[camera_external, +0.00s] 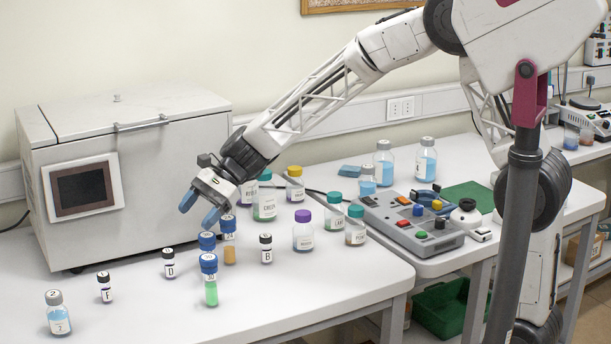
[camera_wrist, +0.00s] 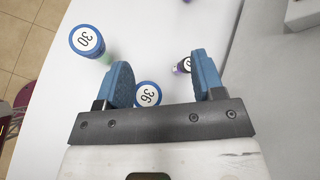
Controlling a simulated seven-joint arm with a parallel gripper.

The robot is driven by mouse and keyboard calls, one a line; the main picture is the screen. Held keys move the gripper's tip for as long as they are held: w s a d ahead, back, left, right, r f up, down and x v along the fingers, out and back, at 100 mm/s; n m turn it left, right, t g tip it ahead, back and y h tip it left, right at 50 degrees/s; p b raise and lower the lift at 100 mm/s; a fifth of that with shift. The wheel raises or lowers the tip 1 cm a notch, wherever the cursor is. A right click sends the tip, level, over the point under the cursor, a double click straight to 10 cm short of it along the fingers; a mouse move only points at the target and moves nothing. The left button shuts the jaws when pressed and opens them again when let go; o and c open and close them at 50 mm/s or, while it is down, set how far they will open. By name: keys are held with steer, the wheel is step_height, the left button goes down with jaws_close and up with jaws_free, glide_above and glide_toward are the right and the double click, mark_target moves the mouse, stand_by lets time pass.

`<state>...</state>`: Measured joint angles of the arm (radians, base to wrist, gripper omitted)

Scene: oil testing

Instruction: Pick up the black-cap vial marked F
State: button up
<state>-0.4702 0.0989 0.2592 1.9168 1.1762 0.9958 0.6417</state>
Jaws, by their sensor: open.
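A small black-cap vial (camera_external: 104,288) stands upright at the table's front left; its label looks like F, though the letter is small. Two more black-cap vials, D (camera_external: 168,263) and B (camera_external: 266,249), stand to its right. My gripper (camera_external: 199,209) is open and empty, above and to the right of the F vial, higher than the blue caps. In the wrist view, my gripper (camera_wrist: 162,62) has its fingers apart. A dark-capped vial (camera_wrist: 183,67) shows beside the right finger, partly hidden, its letter unreadable.
Blue-capped vials 30 (camera_external: 210,280) and 36 (camera_external: 207,242) stand below my gripper, with another blue-capped vial (camera_external: 229,240) beside them. A grey-capped bottle marked 2 (camera_external: 59,314) stands left of F. A white box machine (camera_external: 125,165) stands behind.

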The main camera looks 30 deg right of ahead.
mark_target(106, 274)
steer(key=w+a+f+m+y, duration=0.1)
steer(key=a+f, duration=0.2)
steer(key=a, duration=0.3)
steer(key=w+a+f+m+y, duration=0.1)
steer(key=a+f+m, duration=0.1)
steer(key=a, duration=0.4)
steer(key=w+a+f+m, duration=0.1)
steer(key=a+f, duration=0.3)
steer(key=a, duration=0.2)
steer(key=shift+w+a+f+m+g+y, duration=0.15)
steer(key=shift+w+a+m+g+y, duration=0.05)
steer(key=shift+a+m+g+y, duration=0.2)
steer(key=shift+x, duration=1.3)
steer(key=shift+x, duration=2.6)
steer(key=c, duration=1)
